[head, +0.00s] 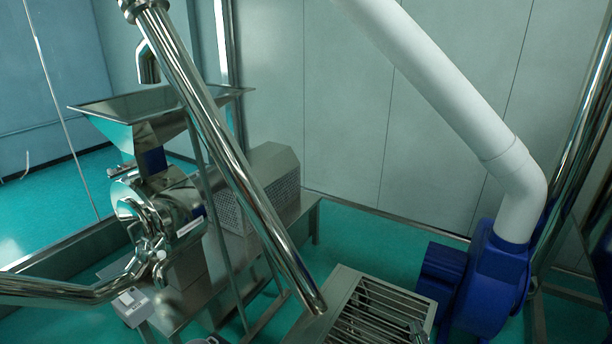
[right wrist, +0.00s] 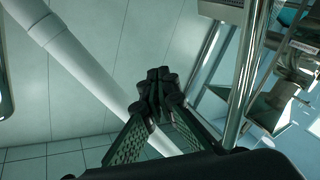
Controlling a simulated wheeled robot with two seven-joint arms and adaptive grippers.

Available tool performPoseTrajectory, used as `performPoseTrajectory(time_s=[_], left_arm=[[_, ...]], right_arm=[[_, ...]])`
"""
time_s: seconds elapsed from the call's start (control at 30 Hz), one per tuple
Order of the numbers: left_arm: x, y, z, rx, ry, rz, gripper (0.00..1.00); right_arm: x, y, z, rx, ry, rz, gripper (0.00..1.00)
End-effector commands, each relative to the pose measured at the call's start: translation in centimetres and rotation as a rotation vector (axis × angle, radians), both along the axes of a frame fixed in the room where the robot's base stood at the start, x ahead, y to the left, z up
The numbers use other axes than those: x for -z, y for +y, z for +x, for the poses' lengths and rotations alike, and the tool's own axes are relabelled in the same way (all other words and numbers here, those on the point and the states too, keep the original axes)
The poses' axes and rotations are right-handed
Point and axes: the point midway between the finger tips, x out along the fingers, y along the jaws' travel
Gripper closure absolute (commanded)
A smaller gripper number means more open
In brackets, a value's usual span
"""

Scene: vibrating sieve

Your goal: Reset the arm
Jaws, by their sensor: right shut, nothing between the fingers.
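My right gripper (right wrist: 158,88) shows large in the right wrist view, its dark fingers brought together at the tips with nothing between them. In the head view only a small dark piece shows at the bottom edge in front of the slatted metal grate (head: 362,318); it may be the tip of this gripper. The rest of my right arm is out of the head view. My left gripper is in neither view.
A steel machine with a hopper (head: 140,104) stands at the left. A long steel pipe (head: 225,150) slants down across the middle. A blue blower (head: 490,282) with a thick white duct (head: 450,90) stands at the right. Green floor (head: 345,232) shows between them.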

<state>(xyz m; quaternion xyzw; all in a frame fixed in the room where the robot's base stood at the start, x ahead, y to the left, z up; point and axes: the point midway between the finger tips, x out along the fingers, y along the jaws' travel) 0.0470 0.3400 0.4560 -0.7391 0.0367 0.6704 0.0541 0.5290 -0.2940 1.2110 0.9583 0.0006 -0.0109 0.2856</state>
Motion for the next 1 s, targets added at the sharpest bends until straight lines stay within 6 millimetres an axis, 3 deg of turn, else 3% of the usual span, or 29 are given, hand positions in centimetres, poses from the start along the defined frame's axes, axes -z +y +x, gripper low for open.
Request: performPoseTrajectory(time_s=[0.03,0.13,0.2,0.33,0.5,0.83,1.0], left_arm=[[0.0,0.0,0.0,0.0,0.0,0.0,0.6],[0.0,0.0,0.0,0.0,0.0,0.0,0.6],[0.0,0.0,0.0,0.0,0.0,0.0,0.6],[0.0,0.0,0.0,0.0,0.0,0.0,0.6],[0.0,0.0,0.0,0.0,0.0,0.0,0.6],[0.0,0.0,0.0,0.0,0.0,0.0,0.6],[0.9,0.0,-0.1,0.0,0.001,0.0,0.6]], right_arm=[[2.8,-2.0,-1.2,0.067,0.09,0.048,1.0],[8.7,-5.3,-4.1,0.181,0.282,0.132,1.0],[12.7,-6.8,-6.9,0.247,0.421,0.185,1.0],[18.7,-8.1,-12.5,0.331,0.65,0.265,1.0],[23.4,-7.9,-18.5,0.381,0.866,0.335,1.0],[28.0,-6.0,-28.1,0.408,1.176,0.429,1.0],[33.5,-5.9,-26.7,0.402,1.195,0.424,1.0]])
